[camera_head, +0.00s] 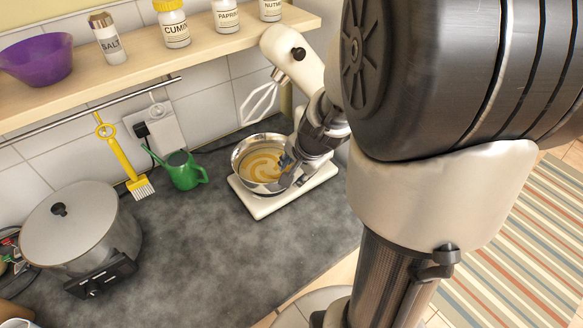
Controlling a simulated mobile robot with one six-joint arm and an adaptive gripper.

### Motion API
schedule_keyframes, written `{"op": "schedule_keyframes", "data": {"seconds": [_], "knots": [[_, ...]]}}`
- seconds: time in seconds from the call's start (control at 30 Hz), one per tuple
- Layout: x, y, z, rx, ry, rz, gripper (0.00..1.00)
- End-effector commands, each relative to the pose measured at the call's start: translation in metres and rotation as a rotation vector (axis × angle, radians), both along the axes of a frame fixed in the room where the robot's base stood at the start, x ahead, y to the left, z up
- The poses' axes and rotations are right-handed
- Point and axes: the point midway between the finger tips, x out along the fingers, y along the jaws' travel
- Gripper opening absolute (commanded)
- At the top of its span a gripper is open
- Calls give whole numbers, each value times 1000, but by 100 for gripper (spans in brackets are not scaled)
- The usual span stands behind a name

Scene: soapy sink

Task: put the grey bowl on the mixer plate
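The grey bowl (240,175), a shiny metal bowl with swirled yellow-brown batter inside, is at the mixer, above its pale plate (262,208). It looks upright; I cannot tell whether its underside touches the plate.
A green watering can (184,171) and a yellow brush (122,160) are left of the mixer. A lidded pot (75,228) stands on a burner at the far left. A wooden shelf (140,65) with jars and a purple bowl (36,60) runs above. The middle counter is clear.

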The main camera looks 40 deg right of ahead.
Motion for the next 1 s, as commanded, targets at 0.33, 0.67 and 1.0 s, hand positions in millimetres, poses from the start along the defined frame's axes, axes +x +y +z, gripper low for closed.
{"op": "schedule_keyframes", "data": {"seconds": [0.33, 0.67, 1.0], "knots": [[-13, 47, 49, -57, -9, 225, 35], [-111, 166, 124, -363, 33, 1031, 35], [-163, 176, 135, -520, 77, 1300, 35]]}}
